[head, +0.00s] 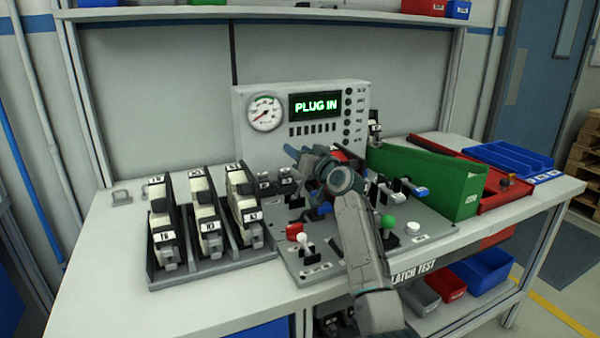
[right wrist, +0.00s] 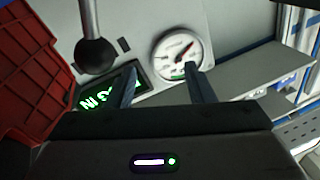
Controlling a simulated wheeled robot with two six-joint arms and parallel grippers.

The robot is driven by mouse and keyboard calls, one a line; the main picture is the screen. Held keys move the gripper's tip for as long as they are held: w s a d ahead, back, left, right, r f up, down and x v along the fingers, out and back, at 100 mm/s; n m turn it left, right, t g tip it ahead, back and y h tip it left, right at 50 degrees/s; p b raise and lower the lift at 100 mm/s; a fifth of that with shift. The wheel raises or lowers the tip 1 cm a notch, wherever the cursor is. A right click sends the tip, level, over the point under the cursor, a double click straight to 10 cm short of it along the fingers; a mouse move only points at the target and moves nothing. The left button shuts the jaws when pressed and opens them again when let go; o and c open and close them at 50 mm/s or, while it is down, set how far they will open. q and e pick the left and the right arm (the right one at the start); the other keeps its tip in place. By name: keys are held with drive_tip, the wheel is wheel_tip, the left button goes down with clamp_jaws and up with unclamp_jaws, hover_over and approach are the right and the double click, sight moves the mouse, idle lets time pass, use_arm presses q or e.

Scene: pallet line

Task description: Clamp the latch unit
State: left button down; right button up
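Several black-and-white latch units (head: 204,212) stand in a black rack (head: 215,266) on the left of the bench. The grey test plate (head: 318,270), with levers and knobs, lies right of the rack. My right arm and gripper (head: 301,154) cover its middle, so I cannot tell whether a latch unit sits there. In the right wrist view the gripper (right wrist: 161,82) is open, with nothing between its fingers. A black ball knob on a rod (right wrist: 96,56) shows beyond the fingers, up and left. My left gripper is out of view.
The tester behind the plate has a gauge (head: 265,113) and a display (head: 315,106) reading "PLUG IN". A green-sided chute (head: 425,180), a red tray (head: 505,195) and a blue tray (head: 508,158) stand on the right. The bench is clear at its front left (head: 105,265).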

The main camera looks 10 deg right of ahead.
drive_tip(key=s+a, duration=0.1)
drive_tip(key=s, duration=1.4)
drive_tip(key=shift+s+a+r, duration=0.25)
drive_tip(key=shift+s+r, duration=0.1)
drive_tip(key=shift+r, duration=0.1)
drive_tip(key=shift+f, duration=0.1)
